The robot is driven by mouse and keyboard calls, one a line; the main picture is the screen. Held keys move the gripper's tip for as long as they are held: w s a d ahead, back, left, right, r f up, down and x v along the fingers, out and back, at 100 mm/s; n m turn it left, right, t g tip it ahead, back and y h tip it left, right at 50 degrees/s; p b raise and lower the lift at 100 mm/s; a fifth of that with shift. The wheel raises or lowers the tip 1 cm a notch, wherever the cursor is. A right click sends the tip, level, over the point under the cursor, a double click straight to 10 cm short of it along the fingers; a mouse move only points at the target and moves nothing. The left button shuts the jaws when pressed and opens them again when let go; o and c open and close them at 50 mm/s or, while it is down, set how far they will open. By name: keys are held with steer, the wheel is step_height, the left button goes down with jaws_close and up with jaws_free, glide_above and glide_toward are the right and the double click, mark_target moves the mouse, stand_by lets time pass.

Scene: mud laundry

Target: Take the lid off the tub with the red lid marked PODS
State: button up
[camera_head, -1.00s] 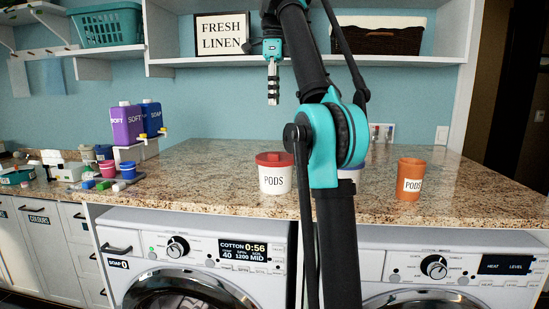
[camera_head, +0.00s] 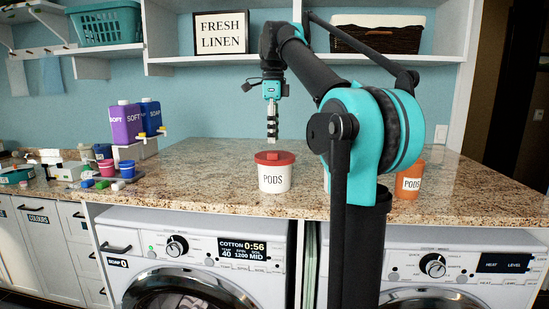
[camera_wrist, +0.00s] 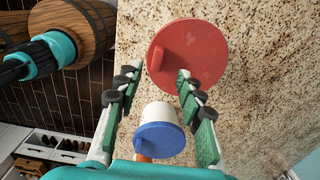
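The white tub marked PODS (camera_head: 274,179) stands upright on the granite counter, with its red lid (camera_head: 274,157) on top. In the wrist view the red lid (camera_wrist: 200,55) shows from above, with a raised red grip on its left part. My gripper (camera_head: 272,138) points down just above the lid in the head view, apart from it. In the wrist view my gripper (camera_wrist: 160,73) is open and empty, its fingers spread on the near side of the lid, with the raised grip roughly between the tips.
A white tub with a blue lid (camera_wrist: 160,140) shows between the fingers in the wrist view; my arm hides it in the head view. An orange PODS tub (camera_head: 410,183) stands to the right. Purple (camera_head: 126,124) and blue bottles stand left. Counter (camera_head: 205,165) left of the tub is clear.

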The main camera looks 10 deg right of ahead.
mark_target(275, 154)
steer(key=shift+s+a+f, duration=0.1)
steer(key=shift+s+f, duration=0.05)
steer(key=shift+f, duration=2.4)
jaws_close()
